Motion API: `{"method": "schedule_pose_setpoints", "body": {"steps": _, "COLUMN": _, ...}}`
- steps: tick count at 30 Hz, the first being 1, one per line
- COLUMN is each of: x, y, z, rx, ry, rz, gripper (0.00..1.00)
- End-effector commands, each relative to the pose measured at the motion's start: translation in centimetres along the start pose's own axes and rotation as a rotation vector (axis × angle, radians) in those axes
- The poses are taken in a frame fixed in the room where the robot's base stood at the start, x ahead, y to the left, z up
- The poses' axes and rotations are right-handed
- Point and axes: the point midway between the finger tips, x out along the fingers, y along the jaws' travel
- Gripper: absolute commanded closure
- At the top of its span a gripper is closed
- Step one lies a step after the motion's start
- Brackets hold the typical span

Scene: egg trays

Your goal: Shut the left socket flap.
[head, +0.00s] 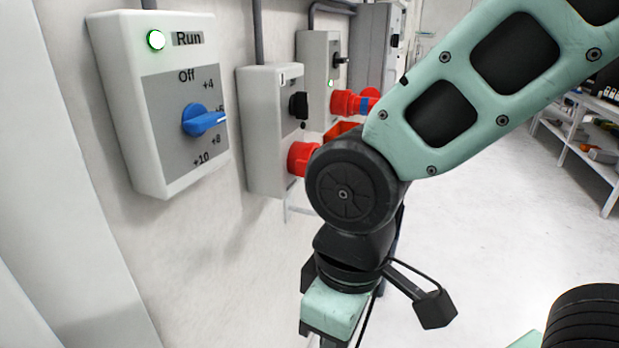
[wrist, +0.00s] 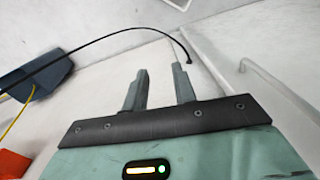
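The left red socket (head: 301,158) is on the lower right of the middle grey wall box (head: 262,150) in the head view. A red piece (head: 341,131), apparently its flap, stands out from it and looks open; my arm partly hides both. My gripper points downward below the socket, its body at the bottom of the head view and its fingers out of sight there. In the wrist view my gripper (wrist: 158,78) is open, with nothing between its two fingers. I cannot make out the socket in the wrist view.
A control box (head: 160,100) with a blue knob (head: 203,120) hangs at the left. A farther box (head: 318,75) carries a red plug (head: 352,102). Shelves (head: 590,140) stand at the right. The floor between is clear. A black cable (wrist: 100,38) crosses the wrist view.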

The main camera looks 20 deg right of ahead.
Motion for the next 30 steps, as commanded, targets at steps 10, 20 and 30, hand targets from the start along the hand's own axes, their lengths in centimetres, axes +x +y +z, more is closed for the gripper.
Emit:
{"method": "schedule_pose_setpoints", "body": {"steps": 10, "x": -10.4, "y": 5.6, "z": -8.9, "rx": -0.384, "ry": 0.086, "rz": -0.117, "gripper": 1.0}}
{"method": "schedule_pose_setpoints", "body": {"steps": 20, "x": -18.9, "y": 13.6, "z": -14.4, "rx": -0.793, "ry": 0.235, "rz": -0.128, "gripper": 1.0}}
{"method": "schedule_pose_setpoints", "body": {"steps": 30, "x": -18.4, "y": 14.6, "z": -15.3, "rx": -0.877, "ry": 0.261, "rz": -0.122, "gripper": 1.0}}
